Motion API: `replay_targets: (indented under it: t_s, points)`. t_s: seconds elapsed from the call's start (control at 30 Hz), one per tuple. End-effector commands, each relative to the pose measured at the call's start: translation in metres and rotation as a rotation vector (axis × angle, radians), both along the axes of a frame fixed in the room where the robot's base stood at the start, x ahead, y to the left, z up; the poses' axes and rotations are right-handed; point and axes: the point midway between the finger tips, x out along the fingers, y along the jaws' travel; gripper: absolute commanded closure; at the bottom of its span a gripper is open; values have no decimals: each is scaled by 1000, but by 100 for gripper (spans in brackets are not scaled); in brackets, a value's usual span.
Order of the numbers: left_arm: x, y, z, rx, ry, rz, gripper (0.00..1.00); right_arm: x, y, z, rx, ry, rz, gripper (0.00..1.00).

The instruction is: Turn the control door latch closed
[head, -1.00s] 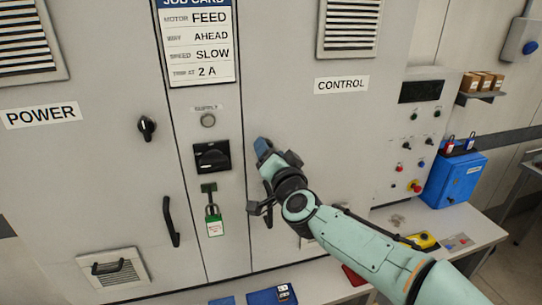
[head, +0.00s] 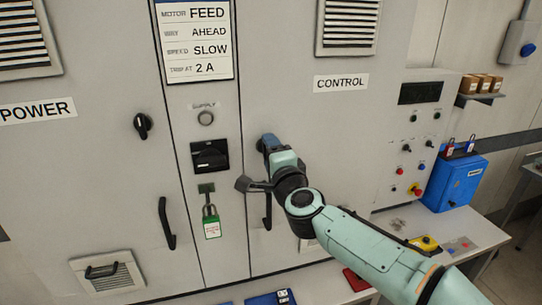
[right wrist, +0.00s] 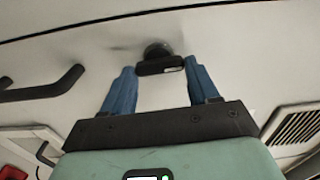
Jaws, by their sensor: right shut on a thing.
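The control door (head: 345,125) is the grey panel under the CONTROL label (head: 341,83) and looks flush with the cabinet. Its latch (right wrist: 160,64) shows in the right wrist view as a small black bar on a round base, lying about level in that picture. The blue fingers of my right gripper (right wrist: 160,72) stand on either side of it, shut on the latch. In the head view my right gripper (head: 268,143) is against the door's left edge and hides the latch. My left gripper is in neither view.
The control door's black handle (head: 267,210) is just below my right gripper. A supply switch (head: 210,156) and green-tagged padlock (head: 211,222) are on the middle strip. The power door (head: 85,175) has a similar latch (head: 143,125). A bench (head: 440,228) stands at right.

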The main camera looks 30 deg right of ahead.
Motion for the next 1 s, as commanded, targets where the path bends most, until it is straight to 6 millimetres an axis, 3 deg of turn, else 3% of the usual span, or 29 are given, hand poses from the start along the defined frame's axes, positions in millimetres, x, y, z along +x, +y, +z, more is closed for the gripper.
replay_targets:
  t_s: [0.63, 0.67, 0.73, 1.0]
  points:
    - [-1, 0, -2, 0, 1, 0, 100, 0, 0, 0, 53, -12, 0, 71]
    - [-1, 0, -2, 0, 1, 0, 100, 0, 0, 0, 53, -12, 0, 37]
    - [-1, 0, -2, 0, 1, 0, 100, 0, 0, 0, 53, -13, 0, 15]
    - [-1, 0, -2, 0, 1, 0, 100, 0, 0, 0, 52, -12, 0, 15]
